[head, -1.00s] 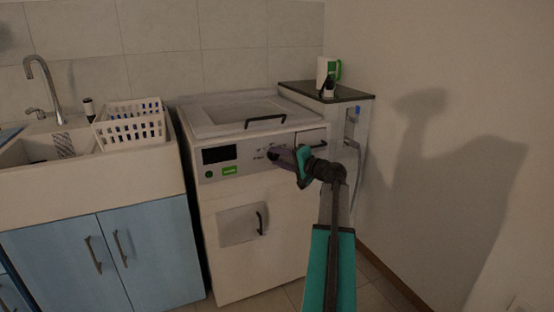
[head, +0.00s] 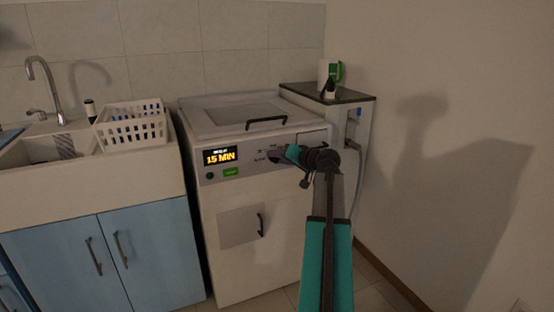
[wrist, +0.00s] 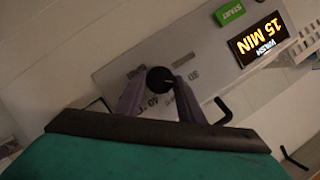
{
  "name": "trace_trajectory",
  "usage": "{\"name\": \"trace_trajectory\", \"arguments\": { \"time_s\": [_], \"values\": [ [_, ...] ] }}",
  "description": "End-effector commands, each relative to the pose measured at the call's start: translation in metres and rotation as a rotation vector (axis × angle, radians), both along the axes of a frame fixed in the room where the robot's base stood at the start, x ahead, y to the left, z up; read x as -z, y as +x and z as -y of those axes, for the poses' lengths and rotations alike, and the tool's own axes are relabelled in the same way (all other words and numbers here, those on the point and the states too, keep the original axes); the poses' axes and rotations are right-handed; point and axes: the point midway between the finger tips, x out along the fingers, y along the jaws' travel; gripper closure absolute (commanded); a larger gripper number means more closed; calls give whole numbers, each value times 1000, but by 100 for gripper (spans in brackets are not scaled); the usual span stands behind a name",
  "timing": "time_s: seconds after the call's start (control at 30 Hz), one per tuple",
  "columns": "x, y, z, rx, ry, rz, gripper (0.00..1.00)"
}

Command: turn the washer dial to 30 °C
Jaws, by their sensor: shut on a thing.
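The white washer (head: 285,205) stands in the middle of the head view. Its round black dial (wrist: 159,80) shows in the wrist view, on the grey control panel with printed numbers around it. My gripper (head: 274,157) reaches the panel from the right, and its two purple-grey fingers are shut on the dial, one on each side. In the head view the gripper hides the dial. I cannot make out which number the dial points to. The panel's display (head: 220,156) is lit and reads 15 MIN; it also shows upside down in the wrist view (wrist: 258,40).
A green button (head: 231,172) sits below the display. A black lid handle (head: 266,122) is above the panel and a door handle (head: 261,225) below. A cabinet with a dark top (head: 330,92) stands at the right, near the wall. A sink and white basket (head: 130,124) are left.

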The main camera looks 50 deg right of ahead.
Motion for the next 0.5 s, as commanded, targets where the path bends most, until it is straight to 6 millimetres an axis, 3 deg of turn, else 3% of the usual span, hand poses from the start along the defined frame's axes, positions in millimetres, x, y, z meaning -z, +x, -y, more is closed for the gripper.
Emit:
{"name": "trace_trajectory", "arguments": {
  "time_s": [0.37, 0.4, 0.5],
  "values": [
    [-6, 3, 1, 4, -7, 9, 88],
    [-6, 3, 1, 4, -7, 9, 62],
    [-5, 2, 1, 4, -7, 8, 47]
  ]
}}
